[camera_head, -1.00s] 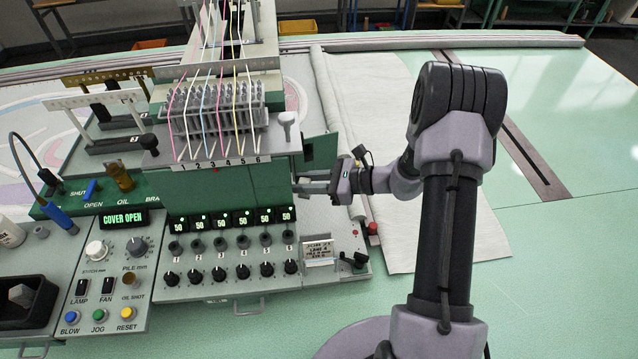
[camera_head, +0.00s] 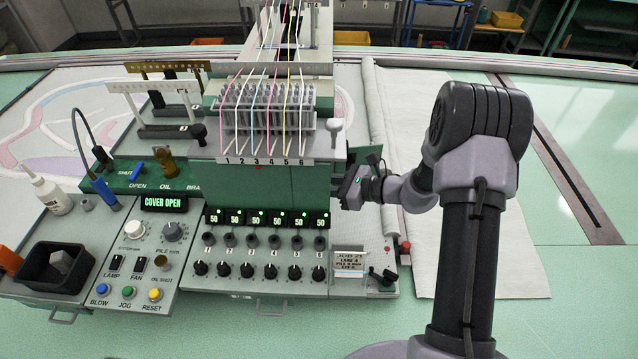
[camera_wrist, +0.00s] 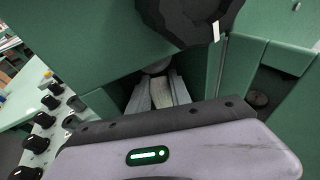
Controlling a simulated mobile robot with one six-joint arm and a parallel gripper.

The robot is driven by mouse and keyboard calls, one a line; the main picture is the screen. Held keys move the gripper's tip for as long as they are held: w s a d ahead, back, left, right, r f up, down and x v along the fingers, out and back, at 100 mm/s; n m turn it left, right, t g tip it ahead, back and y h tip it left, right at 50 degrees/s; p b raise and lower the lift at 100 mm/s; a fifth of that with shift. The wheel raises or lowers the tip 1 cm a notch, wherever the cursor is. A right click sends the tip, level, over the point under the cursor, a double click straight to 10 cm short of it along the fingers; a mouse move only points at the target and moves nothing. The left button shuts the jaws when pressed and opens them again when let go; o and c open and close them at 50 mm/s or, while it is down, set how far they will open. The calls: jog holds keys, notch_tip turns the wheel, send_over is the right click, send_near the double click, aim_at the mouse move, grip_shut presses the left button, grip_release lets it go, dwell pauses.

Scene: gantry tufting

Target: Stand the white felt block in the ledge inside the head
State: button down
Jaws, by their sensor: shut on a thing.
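The head is the green box (camera_head: 276,185) below the yarn row, with its right end open. My gripper (camera_wrist: 161,95) is shut on a pale block, which I take as the white felt block (camera_wrist: 160,92), seen between the fingers in the wrist view. The fingers and block are inside the dark opening, between green walls. In the head view my gripper's body is against the head's right end, and the fingers and block are hidden. I cannot make out the ledge or whether the block touches it.
Green walls (camera_wrist: 239,62) stand close on both sides of the fingers. A dark rounded part (camera_wrist: 190,15) hangs above them. A black bin (camera_head: 30,270) with a greyish block (camera_head: 61,260) stands at the left. Control knobs (camera_head: 270,271) line the front panel.

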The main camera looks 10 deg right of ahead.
jog(key=shift+f+b, duration=0.55)
jog(key=shift+f, duration=0.05)
jog(key=c, duration=1.1)
grip_release()
jog(key=shift+d, duration=0.1)
jog(key=p+v, duration=0.2)
jog(key=v, duration=1.5)
jog(key=shift+s+r, duration=0.1)
jog(key=shift+s, duration=0.05)
